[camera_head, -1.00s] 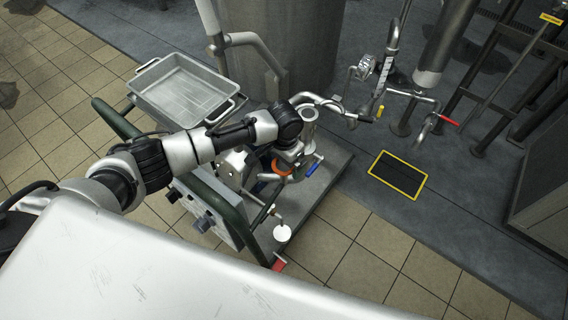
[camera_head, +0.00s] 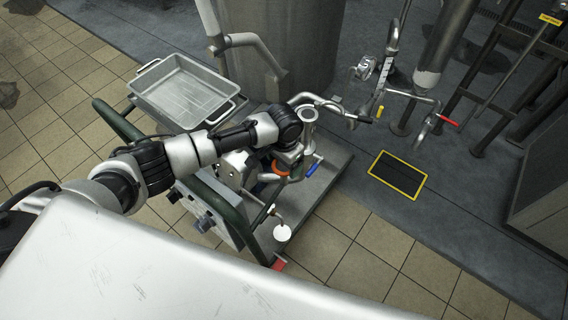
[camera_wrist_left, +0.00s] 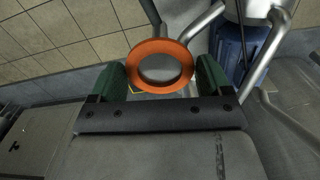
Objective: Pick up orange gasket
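The orange gasket (camera_head: 281,168) is a flat ring below the end of my left arm in the head view, beside the cart's metal pipework. In the left wrist view the gasket (camera_wrist_left: 134,72) lies between the two green fingers of my left gripper (camera_wrist_left: 160,78). The wrist and arm partly hide the gripper (camera_head: 284,162) in the head view. Whether the gasket touches the pipework behind it is unclear. My right gripper is not in view.
A metal tray (camera_head: 152,108) sits on the cart at the back left. The green cart rail (camera_head: 228,205) runs along the near side. Tiled floor (camera_head: 350,255) is clear at the front right.

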